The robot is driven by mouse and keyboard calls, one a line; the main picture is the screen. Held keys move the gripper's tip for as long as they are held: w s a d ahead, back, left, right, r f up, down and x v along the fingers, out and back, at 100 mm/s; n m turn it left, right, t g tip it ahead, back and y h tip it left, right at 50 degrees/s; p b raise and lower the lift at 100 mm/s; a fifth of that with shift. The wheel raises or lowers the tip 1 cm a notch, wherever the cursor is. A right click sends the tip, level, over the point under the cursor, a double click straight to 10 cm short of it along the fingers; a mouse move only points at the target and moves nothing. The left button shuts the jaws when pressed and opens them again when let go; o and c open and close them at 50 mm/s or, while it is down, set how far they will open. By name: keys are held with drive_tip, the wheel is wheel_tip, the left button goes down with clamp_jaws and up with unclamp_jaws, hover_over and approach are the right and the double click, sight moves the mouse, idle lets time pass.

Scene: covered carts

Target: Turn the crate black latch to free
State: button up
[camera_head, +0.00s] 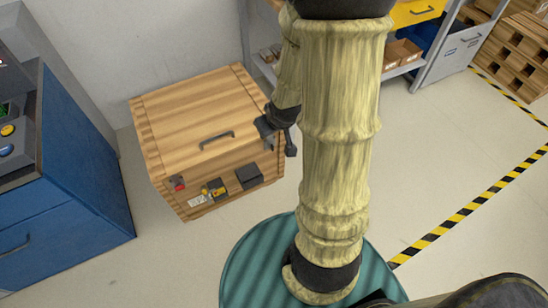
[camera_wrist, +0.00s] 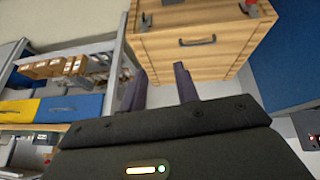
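The wooden crate (camera_head: 190,105) stands on the floor left of my arm, with a dark handle on its lid. In the wrist view the crate (camera_wrist: 205,62) fills the upper middle. A small dark fitting (camera_wrist: 146,20) sits at its left edge there; it may be the black latch, but it is too small to tell how it is turned. My gripper (camera_head: 278,139) is by the crate's right side in the head view and hides part of that edge. Its two fingers (camera_wrist: 162,88) are spread with nothing seen between them. I cannot tell whether they touch the crate.
The crate's front bears a red fitting (camera_head: 178,183), a yellow fitting (camera_head: 215,189) and a black box (camera_head: 249,176). A blue cabinet (camera_head: 65,195) stands to the left. A shelf with bins (camera_head: 402,52) is behind my arm. Open floor lies to the right.

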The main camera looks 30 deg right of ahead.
drive_tip(key=w+d+f+t+b, duration=0.25)
drive_tip(key=f+b, duration=0.35)
drive_tip(key=f, duration=0.4)
drive_tip(key=w+d+f+t+b, duration=0.1)
drive_tip(key=d+f+b, duration=0.2)
drive_tip(key=f+b, duration=0.5)
drive_tip(key=t+y+b, duration=0.1)
drive_tip(key=t+b, duration=0.3)
drive_tip(key=b, duration=0.9)
approach(273, 148)
drive_tip(key=shift+m, duration=0.3)
drive_tip(key=b+x, duration=0.5)
drive_tip(key=x, duration=0.3)
drive_tip(key=shift+w+d+f, duration=0.1)
drive_tip(key=shift+w+f, duration=0.1)
drive_tip(key=shift+w, duration=0.4)
clamp_jaws()
